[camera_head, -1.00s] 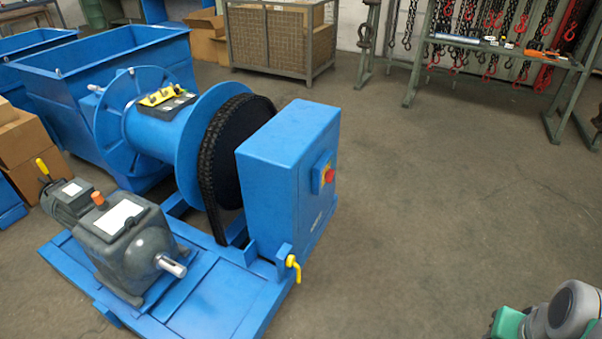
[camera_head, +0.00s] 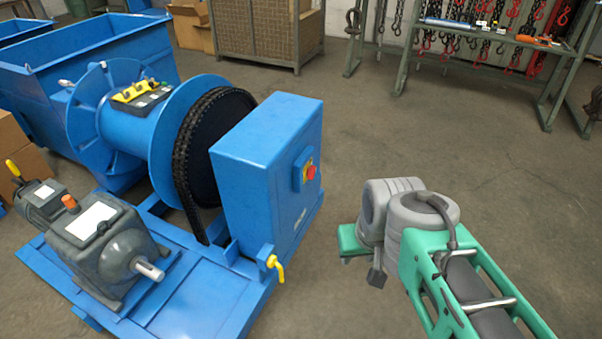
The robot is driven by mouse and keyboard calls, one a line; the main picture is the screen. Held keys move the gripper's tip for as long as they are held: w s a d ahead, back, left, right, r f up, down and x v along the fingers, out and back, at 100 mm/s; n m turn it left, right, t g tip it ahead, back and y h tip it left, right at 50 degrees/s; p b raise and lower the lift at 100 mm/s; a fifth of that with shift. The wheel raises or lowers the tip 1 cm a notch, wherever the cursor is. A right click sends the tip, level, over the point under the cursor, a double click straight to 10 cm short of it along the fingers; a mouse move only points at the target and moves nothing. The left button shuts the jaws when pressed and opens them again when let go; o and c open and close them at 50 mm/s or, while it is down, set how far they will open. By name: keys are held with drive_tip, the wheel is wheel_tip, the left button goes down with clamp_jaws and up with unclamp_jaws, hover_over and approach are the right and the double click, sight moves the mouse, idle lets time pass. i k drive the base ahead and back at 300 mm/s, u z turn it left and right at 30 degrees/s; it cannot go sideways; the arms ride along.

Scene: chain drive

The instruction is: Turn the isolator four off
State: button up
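A red rotary knob (camera_head: 311,172) on a yellow plate sits on the right side of a tall blue box (camera_head: 262,160), and looks like an isolator switch. I cannot read a number on it or tell its setting for certain. A yellow handle (camera_head: 275,267) hangs at the foot of the box, and another yellow lever (camera_head: 13,168) stands by the grey motor at the far left. My green and grey arm is at the lower right, its bent joints to the right of the box and apart from it. My gripper's fingers do not show.
The blue box stands on a blue frame (camera_head: 190,300) with a grey gearbox (camera_head: 105,250), a chain wheel (camera_head: 215,140) and a drum carrying a black panel with yellow parts (camera_head: 140,95). Open floor (camera_head: 440,130) lies right of the box. A chain rack (camera_head: 490,50) stands behind.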

sight(311, 171)
drive_tip(key=z, duration=1.2)
drive_tip(key=i, duration=3.55)
drive_tip(key=u, duration=5.9)
